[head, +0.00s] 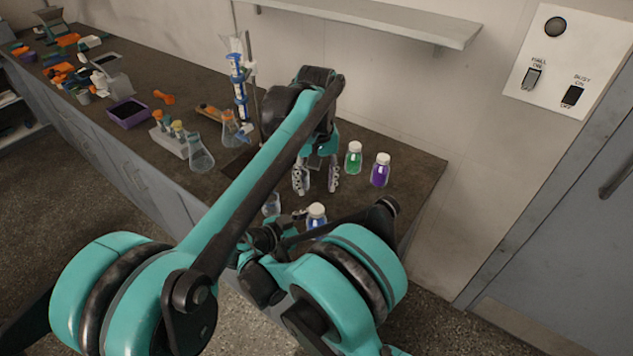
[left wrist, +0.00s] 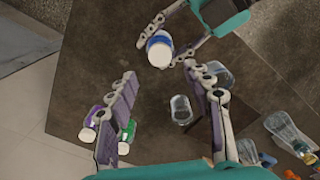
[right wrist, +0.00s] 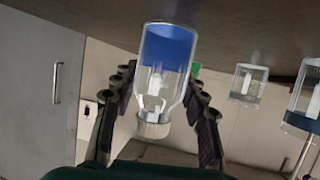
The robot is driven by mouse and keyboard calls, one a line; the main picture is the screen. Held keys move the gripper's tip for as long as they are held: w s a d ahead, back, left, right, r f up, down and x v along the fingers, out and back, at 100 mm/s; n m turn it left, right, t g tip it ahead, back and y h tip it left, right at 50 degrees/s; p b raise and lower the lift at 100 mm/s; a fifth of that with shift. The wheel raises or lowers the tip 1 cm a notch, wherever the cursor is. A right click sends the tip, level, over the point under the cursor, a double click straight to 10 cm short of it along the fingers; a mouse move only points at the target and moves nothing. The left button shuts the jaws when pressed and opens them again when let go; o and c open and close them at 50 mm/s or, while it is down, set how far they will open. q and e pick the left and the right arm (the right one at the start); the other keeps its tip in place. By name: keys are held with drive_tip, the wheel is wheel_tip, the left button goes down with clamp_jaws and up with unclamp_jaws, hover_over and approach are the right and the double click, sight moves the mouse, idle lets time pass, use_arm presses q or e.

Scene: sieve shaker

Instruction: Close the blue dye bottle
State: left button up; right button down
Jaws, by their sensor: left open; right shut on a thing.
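The blue dye bottle (head: 316,215) is clear with blue liquid and a white cap on its top. In the left wrist view the bottle (left wrist: 160,50) shows from above, its white top facing the camera. My right gripper (right wrist: 162,73) is shut on the bottle, one finger on each side. The right wrist view is upside down; the white cap (right wrist: 152,128) sits on the neck there. Whether it is fully seated, I cannot tell. My left gripper (head: 317,188) is open and empty above the counter, behind the bottle and apart from it.
A green bottle (head: 353,158) and a purple bottle (head: 380,170), both white-capped, stand right of my left gripper. An empty glass vessel (left wrist: 181,110) stands beneath my left gripper. A flask (head: 200,155) and a stand with a blue device (head: 239,85) are further left.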

sight(316, 209)
use_arm(q)
drive_tip(key=shift+f, duration=4)
clamp_jaws()
drive_tip(key=shift+m, duration=0.9)
drive_tip(key=shift+o, duration=0.7)
unclamp_jaws()
